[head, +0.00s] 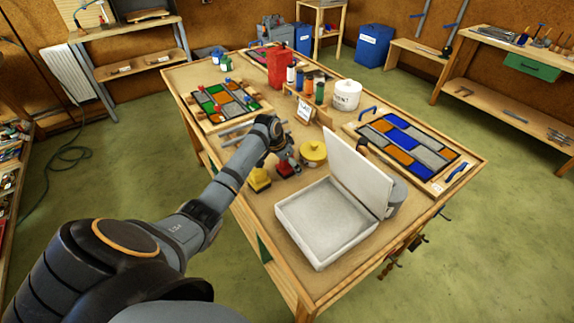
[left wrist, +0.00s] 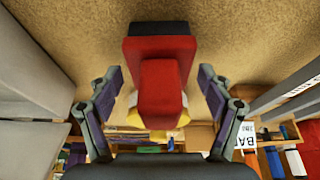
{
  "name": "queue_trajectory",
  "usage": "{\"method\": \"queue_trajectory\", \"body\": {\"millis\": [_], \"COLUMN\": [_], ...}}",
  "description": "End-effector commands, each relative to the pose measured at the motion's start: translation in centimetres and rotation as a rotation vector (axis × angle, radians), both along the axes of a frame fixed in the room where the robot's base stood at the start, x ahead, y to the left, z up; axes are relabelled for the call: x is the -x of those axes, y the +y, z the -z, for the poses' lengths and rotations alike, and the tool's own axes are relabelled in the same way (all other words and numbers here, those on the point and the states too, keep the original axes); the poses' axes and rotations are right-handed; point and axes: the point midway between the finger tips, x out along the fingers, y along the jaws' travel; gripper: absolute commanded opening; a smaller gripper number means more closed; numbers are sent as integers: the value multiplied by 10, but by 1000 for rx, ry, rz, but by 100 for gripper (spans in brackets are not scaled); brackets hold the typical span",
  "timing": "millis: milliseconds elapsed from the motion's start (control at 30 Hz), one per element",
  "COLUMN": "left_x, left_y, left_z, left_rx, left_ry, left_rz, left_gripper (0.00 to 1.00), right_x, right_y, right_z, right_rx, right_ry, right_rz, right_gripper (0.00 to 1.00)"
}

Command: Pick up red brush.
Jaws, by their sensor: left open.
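The red brush (head: 285,169), a block with a dark base, lies on the workbench between a yellow brush (head: 259,180) and a round yellow tin (head: 313,153). My left gripper (head: 281,157) is right at the red brush in the head view. In the left wrist view the red brush (left wrist: 160,75) is between the two open fingers of my left gripper (left wrist: 160,88), with a gap on each side. Something yellow shows partly behind it. My right gripper is in neither view.
An open white box (head: 325,222) with a raised lid stands near the bench's front edge. A glass panel (head: 410,140) lies to the right, another panel (head: 222,103) at the far left. Bottles and a white tub (head: 346,95) stand farther back.

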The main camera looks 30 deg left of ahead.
Motion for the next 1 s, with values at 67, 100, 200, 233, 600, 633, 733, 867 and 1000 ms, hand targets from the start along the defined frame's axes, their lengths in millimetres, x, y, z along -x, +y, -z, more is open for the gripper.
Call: {"method": "queue_trajectory", "body": {"millis": [67, 100, 200, 233, 600, 633, 733, 867, 1000], "left_x": [-1, -1, -1, -1, -1, -1, -1, -1, -2], "left_y": [-1, -1, 0, 0, 0, 0, 0, 0, 1], "left_z": [2, 2, 2, 2, 2, 2, 1, 1, -9], "left_rx": [0, 0, -1, -1, -1, -1, 0, -1, -2], "left_ry": [-1, -1, -1, -1, -1, -1, -2, -1, -5], "left_rz": [1, 1, 1, 1, 0, 0, 0, 0, 0], "left_gripper": [79, 79, 79, 76, 26, 22, 15, 15, 15], "right_x": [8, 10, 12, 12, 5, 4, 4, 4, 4], "right_y": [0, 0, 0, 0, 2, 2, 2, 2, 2], "right_z": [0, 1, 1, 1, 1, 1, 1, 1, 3], "right_rx": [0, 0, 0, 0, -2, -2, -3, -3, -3], "right_ry": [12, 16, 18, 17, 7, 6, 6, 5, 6], "right_rz": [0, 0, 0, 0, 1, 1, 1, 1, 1], "right_gripper": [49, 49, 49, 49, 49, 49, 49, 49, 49]}}
